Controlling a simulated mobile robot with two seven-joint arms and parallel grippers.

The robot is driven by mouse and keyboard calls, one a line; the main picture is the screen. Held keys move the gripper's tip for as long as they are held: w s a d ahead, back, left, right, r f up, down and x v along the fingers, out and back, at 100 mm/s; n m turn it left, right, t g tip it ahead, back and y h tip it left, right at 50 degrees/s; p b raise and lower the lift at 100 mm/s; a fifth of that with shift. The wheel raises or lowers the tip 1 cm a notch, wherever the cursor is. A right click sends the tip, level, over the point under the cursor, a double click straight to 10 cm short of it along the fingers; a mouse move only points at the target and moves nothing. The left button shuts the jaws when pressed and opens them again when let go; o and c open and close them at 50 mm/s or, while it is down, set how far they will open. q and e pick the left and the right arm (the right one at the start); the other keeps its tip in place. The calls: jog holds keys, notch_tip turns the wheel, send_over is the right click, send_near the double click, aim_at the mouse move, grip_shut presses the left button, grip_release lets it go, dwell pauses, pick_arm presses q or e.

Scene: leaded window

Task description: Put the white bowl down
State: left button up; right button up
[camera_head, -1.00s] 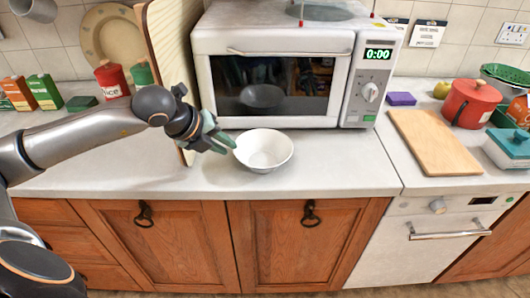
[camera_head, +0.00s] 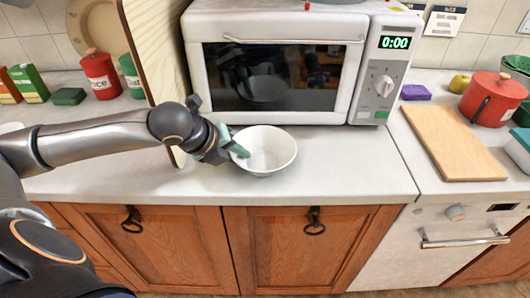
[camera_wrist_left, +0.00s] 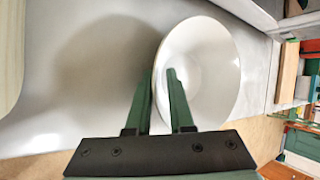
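The white bowl (camera_head: 266,152) is upright at the counter in front of the microwave. I cannot tell whether its base touches the counter. My left gripper (camera_head: 238,147) is at the bowl's left rim. In the left wrist view, my left gripper's green fingers (camera_wrist_left: 160,85) are close together with the rim between them. One finger is inside the white bowl (camera_wrist_left: 205,75) and the other is outside it. The gripper looks shut on the bowl's wall; the contact itself is not clear. My right gripper is in neither view.
The microwave (camera_head: 377,60) stands directly behind the bowl. An upright wooden board (camera_head: 150,45) is left of it, close to my left arm. A cutting board (camera_head: 455,145) lies to the right. The counter (camera_head: 340,165) is clear right of the bowl.

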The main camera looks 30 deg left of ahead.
pick_arm(q)
jog(key=shift+s, duration=0.1)
grip_shut()
dwell(1.3)
